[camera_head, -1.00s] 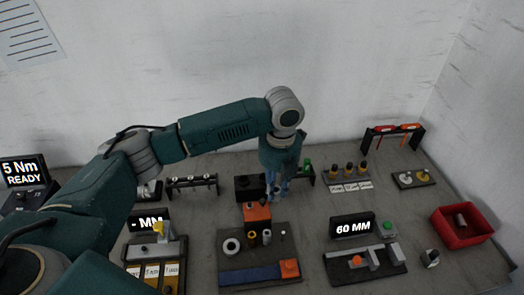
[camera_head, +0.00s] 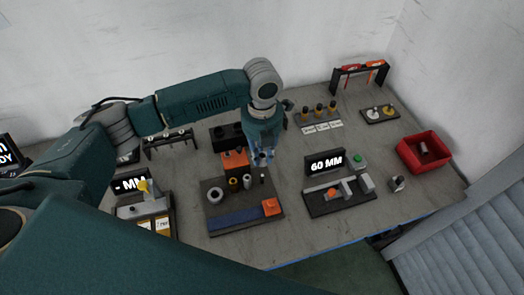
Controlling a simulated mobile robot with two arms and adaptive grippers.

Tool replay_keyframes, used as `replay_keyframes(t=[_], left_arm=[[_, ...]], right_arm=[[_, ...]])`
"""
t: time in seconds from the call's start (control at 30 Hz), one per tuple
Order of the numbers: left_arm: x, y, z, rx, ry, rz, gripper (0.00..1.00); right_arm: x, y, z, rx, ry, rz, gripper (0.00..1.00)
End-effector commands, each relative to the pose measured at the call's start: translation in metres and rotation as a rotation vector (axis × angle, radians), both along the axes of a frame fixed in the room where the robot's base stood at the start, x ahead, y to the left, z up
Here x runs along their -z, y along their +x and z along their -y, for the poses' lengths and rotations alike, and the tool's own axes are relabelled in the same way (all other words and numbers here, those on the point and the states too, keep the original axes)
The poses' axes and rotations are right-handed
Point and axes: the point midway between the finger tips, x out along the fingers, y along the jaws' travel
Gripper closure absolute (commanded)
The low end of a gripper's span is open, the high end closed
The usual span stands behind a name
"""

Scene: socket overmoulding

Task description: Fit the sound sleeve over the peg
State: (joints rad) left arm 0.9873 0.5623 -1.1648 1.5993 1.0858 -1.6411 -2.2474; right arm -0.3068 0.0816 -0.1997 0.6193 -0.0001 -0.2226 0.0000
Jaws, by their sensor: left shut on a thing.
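My left gripper (camera_head: 263,159) is shut, pointing down, just behind and above the right part of a dark fixture board (camera_head: 222,209). It holds a small sleeve-like piece; the fingers mostly hide it, so its look cannot be told. A thin upright peg (camera_head: 262,179) stands on the board just below the fingertips. I cannot tell whether the held piece touches it. Also on the board are a pale ring (camera_head: 215,194), a dark cylinder (camera_head: 233,184) and a light cylinder (camera_head: 247,182). My right gripper is not in view.
An orange block (camera_head: 235,159) stands close left of the gripper. A gauge with a 60 MM display (camera_head: 326,162) is to the right, and a red bin (camera_head: 424,150) farther right. A grey part (camera_head: 397,183) lies near it. Bare table shows at the front right.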

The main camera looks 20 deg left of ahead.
Motion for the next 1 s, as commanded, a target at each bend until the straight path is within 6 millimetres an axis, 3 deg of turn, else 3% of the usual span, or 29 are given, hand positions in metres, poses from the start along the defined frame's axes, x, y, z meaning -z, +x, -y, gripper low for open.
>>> replay_keyframes(t=[0.5, 1.0], left_arm=[[0.052, 0.000, 0.000, 0.001, 0.000, -0.001, 0.98], [0.057, 0.000, 0.000, 0.000, 0.001, 0.000, 0.98]], right_arm=[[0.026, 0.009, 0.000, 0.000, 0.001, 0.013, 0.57], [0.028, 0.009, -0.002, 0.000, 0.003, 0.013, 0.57]])
